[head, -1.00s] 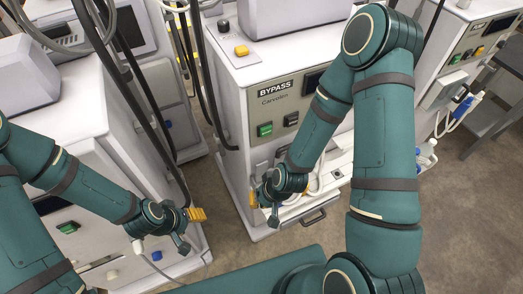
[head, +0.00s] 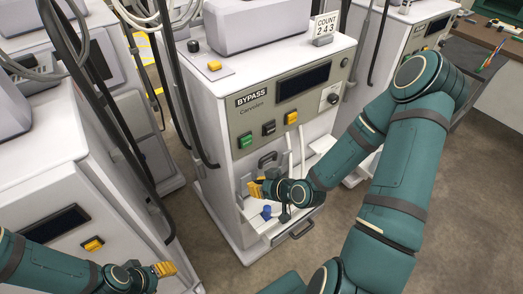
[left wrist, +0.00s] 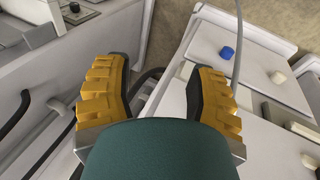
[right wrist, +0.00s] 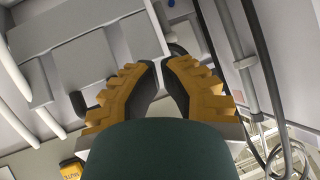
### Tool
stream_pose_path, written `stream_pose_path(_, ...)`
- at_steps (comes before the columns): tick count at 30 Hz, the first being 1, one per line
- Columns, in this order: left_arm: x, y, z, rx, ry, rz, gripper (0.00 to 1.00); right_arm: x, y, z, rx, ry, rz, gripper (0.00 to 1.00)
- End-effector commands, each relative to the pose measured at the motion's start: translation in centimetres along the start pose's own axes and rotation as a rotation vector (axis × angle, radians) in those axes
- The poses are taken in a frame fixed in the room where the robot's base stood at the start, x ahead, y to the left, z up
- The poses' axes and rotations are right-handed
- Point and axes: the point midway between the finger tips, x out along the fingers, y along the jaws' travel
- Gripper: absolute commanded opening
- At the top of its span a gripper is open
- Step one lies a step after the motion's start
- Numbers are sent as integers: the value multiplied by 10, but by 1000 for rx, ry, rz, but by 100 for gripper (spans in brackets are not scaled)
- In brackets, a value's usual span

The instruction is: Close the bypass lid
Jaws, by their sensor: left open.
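The machine with the BYPASS label (head: 252,98) stands in the middle of the head view. Its front carries a black handle (head: 267,159) and a pale grey panel beside my right gripper; I cannot tell for sure which part is the bypass lid. My right gripper (head: 258,188) is at the lower front of this machine. In the right wrist view its fingertips (right wrist: 163,64) are close together, near a grey flat panel (right wrist: 85,55); whether they hold anything is unclear. My left gripper (head: 165,269) is open and empty, in front of the left machine (head: 75,165).
A COUNT 243 card (head: 325,27) stands on the bypass machine. A blue knob (head: 266,212) sits below my right gripper. Dark hoses (head: 187,100) hang between the machines. A third machine (head: 410,40) and a brown desk (head: 490,45) are at right. Floor (head: 440,170) is clear at right.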

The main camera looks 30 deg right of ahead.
Motion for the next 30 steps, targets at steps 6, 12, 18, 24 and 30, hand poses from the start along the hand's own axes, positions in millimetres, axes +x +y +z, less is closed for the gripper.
stream_pose_path(6,-9,3,-3,-1,4,0,56,-48,47,-39,-165,201,102,0)
stream_pose_path(12,-10,4,-4,-2,6,0,56,-69,62,-53,-249,277,147,0)
stream_pose_path(18,-1,0,-1,0,2,1,56,-68,65,-54,-260,286,151,0)
stream_pose_path(24,21,-8,7,4,-13,1,56,-61,68,-54,-260,288,152,0)
stream_pose_path(30,42,-16,16,10,-28,2,56,-55,69,-56,-259,288,151,0)
